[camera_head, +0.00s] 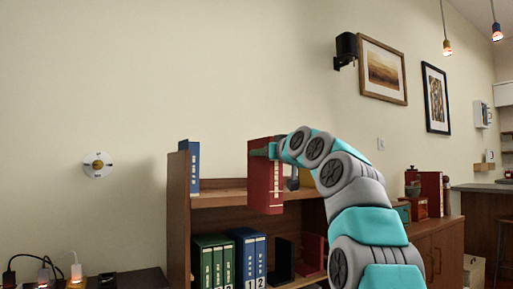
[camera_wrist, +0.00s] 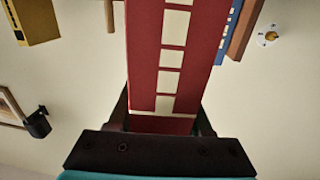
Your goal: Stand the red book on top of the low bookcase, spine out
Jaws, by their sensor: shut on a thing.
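The red book (camera_head: 262,190) is upright in my gripper (camera_head: 272,150), which is shut on its upper part. Pale label panels run down its narrow face, which faces the head camera's side. In the wrist view the red book (camera_wrist: 192,50) runs up from between the fingers of my gripper (camera_wrist: 163,118). The low bookcase (camera_head: 179,225) is behind it. In the head view the book's lower end overlaps the front edge of the top board, and I cannot tell whether they touch. My arm hides the bookcase's right part.
A blue book (camera_head: 190,166) stands at the top board's left end. A yellow item (camera_head: 307,179) is partly hidden behind my arm. Green binders (camera_head: 207,262) and blue binders (camera_head: 248,258) stand on the shelf below. The top board shows bare room between the blue and red books.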

